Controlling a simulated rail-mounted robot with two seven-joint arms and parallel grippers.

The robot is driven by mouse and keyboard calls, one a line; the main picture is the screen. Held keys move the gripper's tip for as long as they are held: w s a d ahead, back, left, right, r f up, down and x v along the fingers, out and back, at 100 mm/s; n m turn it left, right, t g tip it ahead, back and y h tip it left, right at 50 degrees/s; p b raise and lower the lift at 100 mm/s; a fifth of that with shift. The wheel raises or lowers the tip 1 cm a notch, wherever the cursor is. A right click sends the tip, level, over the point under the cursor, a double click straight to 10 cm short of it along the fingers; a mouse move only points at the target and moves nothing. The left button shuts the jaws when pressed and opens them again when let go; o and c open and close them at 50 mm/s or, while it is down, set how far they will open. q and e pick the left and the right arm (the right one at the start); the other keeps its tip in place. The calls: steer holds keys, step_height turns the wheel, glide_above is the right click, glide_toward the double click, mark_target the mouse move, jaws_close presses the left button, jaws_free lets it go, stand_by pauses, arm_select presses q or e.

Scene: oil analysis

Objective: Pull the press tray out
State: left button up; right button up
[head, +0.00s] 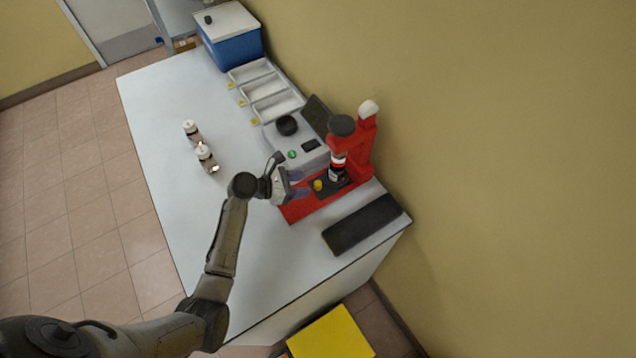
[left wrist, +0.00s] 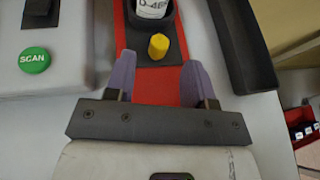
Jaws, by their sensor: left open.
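The red press (head: 352,150) stands at the right end of the table. Its dark press tray (head: 328,190) sits at the base, with a yellow knob (head: 318,184) at the front. A labelled bottle (head: 337,171) stands on the tray under the press head. In the left wrist view the yellow knob (left wrist: 158,46) is just ahead of the fingertips, in line with the gap, and the bottle (left wrist: 152,8) is partly cut off. My left gripper (head: 300,185) is open and empty in front of the knob, with no contact visible. My right gripper is not in view.
The grey analyser with a green SCAN button (left wrist: 33,60) stands left of the press. A dark open tray (head: 362,222) lies to its right. Several white bins (head: 265,88) and a blue box (head: 235,45) are farther back.

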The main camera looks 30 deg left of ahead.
mark_target(318, 183)
arm_select(q)
steer(key=shift+b+x, duration=0.4)
steer(key=shift+x, duration=2.65)
steer(key=shift+c, duration=0.2)
jaws_close()
